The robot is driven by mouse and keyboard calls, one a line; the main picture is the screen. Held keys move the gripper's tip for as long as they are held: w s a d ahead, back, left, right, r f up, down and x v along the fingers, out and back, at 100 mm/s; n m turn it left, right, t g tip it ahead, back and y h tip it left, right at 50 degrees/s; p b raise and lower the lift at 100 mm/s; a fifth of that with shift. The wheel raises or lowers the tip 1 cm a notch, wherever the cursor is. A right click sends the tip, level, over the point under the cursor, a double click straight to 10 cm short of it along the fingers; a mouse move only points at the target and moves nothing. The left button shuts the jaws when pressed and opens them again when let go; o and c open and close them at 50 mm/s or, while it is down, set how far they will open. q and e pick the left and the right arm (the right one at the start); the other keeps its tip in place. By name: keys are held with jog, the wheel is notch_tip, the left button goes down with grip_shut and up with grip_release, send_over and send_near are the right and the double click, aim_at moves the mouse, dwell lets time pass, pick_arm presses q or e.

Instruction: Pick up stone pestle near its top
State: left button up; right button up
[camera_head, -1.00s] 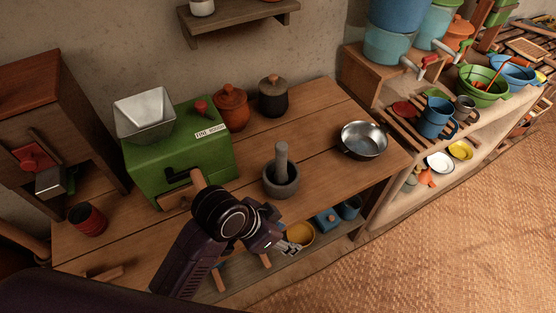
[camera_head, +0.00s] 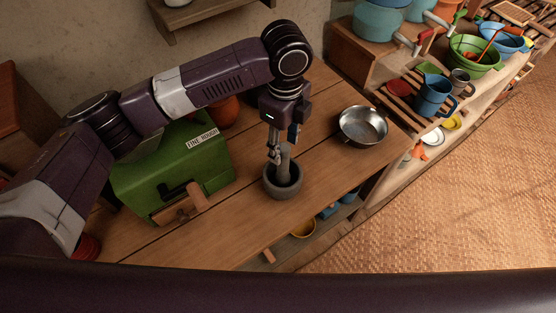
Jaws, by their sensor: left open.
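The grey stone pestle (camera_head: 284,168) stands in the stone mortar (camera_head: 284,188) on the wooden table, leaning a little. My left gripper (camera_head: 275,156) points down just above the mortar, with its fingers at the upper part of the pestle. The gripper is open. The fingers overlap the pestle's top in the picture, and I cannot tell whether they touch it or stand around it. My right gripper is not in view.
A green box mill (camera_head: 170,175) with a crank stands left of the mortar, partly behind my left arm. A metal bowl (camera_head: 362,126) stands to the right. A red-brown pot (camera_head: 222,112) is mostly hidden by my arm. The table (camera_head: 235,240) is clear in front.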

pick_arm(q)
jog(key=f, duration=0.2)
jog(key=f+p, duration=0.1)
jog(key=f, duration=0.1)
jog(key=f+p, duration=0.1)
jog(key=f, duration=0.1)
jog(key=shift+s+a+f, duration=0.2)
jog(key=shift+s+f, duration=0.1)
jog(key=shift+s, duration=0.1)
jog(key=shift+d+f, duration=0.1)
jog(key=shift+f, duration=0.35)
jog(key=c, duration=1)
grip_shut()
jog(key=shift+r, duration=0.1)
jog(key=shift+w+r, duration=0.1)
jog(key=shift+r, duration=0.4)
notch_tip(320, 180, up, 18)
jog(key=b, duration=0.3)
notch_tip(320, 180, up, 9)
jog(key=p, duration=1)
send_over(282, 164)
jog(key=w, duration=0.2)
jog(key=shift+s+d, duration=0.1)
jog(key=shift+s, duration=0.1)
